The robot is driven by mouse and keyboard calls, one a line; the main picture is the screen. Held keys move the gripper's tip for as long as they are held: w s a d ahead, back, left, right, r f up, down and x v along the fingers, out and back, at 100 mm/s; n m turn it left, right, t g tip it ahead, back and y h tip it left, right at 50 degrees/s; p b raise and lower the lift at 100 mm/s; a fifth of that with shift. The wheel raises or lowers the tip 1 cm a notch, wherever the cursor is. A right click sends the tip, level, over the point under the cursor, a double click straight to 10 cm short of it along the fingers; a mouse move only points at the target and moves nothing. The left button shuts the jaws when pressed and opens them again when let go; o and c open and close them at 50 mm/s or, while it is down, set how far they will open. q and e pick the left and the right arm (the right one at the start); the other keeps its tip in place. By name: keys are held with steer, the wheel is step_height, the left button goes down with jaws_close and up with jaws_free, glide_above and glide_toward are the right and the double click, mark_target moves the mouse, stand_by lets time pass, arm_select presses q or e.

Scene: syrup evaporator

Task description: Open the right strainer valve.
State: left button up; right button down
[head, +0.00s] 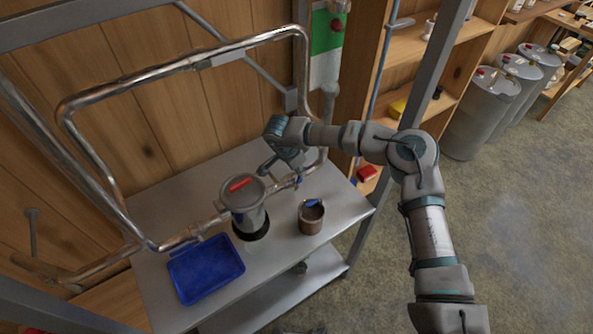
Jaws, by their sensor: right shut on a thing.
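The strainer (246,212) is a metal canister with a red handle on its lid, standing on the steel table with pipes joining it at both sides. The right strainer valve (298,182) is on the pipe to its right, and a small blue part of it shows. My right gripper (285,172) reaches down over this pipe and is shut on the valve handle. The fingers hide most of the handle, so its angle is hard to tell. My left gripper is out of view.
A blue tray (206,268) lies at the table's front left. A brown pot (311,217) with something blue in it stands right of the strainer, below my right gripper. A pipe loop (185,66) rises behind. A grey post (411,110) stands close to my right arm.

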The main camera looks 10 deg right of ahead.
steer(key=d+y, duration=0.1)
steer(key=w+d+g+y, duration=0.1)
steer(key=y, duration=0.1)
steer(key=d+f+y, duration=0.1)
steer(key=shift+w+g+y+b, duration=0.2)
steer(key=shift+g+y+b, duration=0.1)
steer(key=shift+b, duration=0.05)
steer(key=c, duration=1.3)
jaws_free()
steer(key=r, duration=0.8)
steer(key=d+r, duration=0.1)
steer(key=r, duration=0.2)
steer(key=shift+w+d+r, duration=0.1)
steer(key=shift+w+r, duration=0.25)
steer(key=shift+r, duration=0.05)
